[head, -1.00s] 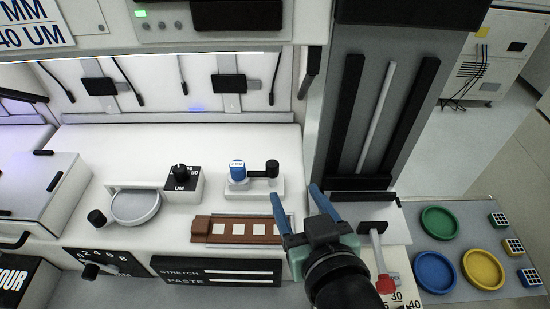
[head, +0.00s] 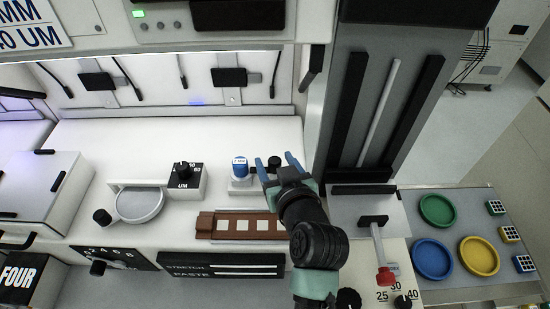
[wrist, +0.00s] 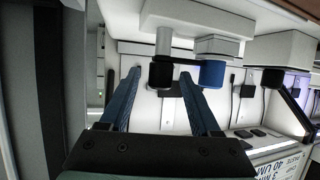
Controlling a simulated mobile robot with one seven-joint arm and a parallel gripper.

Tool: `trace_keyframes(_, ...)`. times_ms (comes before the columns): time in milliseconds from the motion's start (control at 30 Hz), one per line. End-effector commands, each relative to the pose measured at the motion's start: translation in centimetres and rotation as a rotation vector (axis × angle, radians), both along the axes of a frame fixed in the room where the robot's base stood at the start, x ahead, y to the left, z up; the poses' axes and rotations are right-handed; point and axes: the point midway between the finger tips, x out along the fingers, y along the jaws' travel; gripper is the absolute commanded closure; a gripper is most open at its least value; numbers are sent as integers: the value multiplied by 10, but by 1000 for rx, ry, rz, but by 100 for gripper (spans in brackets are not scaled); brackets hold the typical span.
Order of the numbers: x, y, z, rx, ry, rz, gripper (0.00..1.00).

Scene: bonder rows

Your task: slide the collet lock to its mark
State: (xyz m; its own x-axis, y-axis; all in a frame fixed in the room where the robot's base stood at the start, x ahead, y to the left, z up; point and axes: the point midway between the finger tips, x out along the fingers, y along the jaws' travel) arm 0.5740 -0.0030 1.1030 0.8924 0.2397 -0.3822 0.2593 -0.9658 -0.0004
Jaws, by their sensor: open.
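No collet lock lettering is readable; the likeliest part is a small fixture on a white block (head: 240,187). It has a blue cap (head: 239,168) with a tiny unreadable label, and a black knob (head: 275,161) joined by a black arm. In the wrist view the black knob (wrist: 161,75) appears between my fingertips, with the blue cap (wrist: 212,74) to its right. My gripper (head: 277,162) is open, its blue fingers on either side of the black knob in the head view. Contact cannot be told. I cannot make out a mark; my gripper partly hides the fixture.
A brown strip with pale squares (head: 205,224) lies in front of the fixture. A UM dial (head: 183,170) and round grey dish (head: 139,205) are to the left. A grey column (head: 345,100) and red-ended lever (head: 385,276) stand right. Coloured dishes (head: 478,256) are farther right.

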Motion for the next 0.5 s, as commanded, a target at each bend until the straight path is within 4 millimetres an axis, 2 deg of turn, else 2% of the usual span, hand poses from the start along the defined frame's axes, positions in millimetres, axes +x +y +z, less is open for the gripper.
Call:
trace_keyframes(367, 5, 2, -2, -1, 0, 0, 36)
trace_keyframes(500, 4, 1, -2, -1, 0, 0, 60)
